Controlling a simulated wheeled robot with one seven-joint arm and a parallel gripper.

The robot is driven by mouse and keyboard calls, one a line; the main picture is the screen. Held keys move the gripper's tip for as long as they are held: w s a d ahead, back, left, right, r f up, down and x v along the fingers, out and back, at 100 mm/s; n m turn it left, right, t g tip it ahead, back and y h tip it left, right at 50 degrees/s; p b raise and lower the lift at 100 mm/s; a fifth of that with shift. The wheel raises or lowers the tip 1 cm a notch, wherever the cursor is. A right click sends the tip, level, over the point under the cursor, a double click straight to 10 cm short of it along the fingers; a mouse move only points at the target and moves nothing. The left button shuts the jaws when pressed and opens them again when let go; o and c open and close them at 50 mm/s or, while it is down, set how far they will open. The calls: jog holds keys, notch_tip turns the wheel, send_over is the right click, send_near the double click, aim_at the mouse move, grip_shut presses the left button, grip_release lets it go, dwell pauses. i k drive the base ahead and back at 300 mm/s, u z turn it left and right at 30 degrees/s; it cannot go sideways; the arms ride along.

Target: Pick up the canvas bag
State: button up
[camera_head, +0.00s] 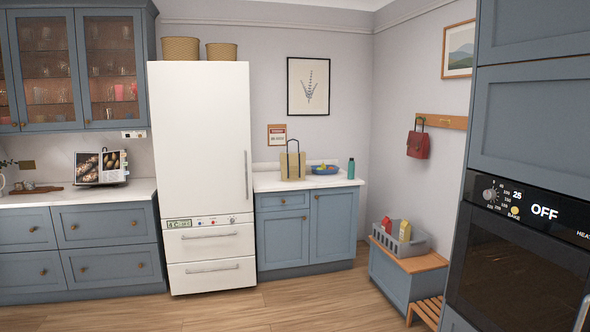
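A tan canvas bag (292,167) with dark handles stands upright on the white counter (267,184), just right of the tall white fridge. Its handles stick up above it. My gripper is not in view, so its state does not show.
A blue bowl (324,169) with yellow items and a teal bottle (351,169) stand right of the bag. The white fridge (203,140) rises to its left. A grey basket (401,238) sits on a low bench at right. A black oven (522,220) is near. The wooden floor (300,303) ahead is clear.

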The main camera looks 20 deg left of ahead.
aim_at(293, 165)
jog(key=u, duration=0.7)
jog(key=i, duration=6.15)
jog(key=u, duration=0.55)
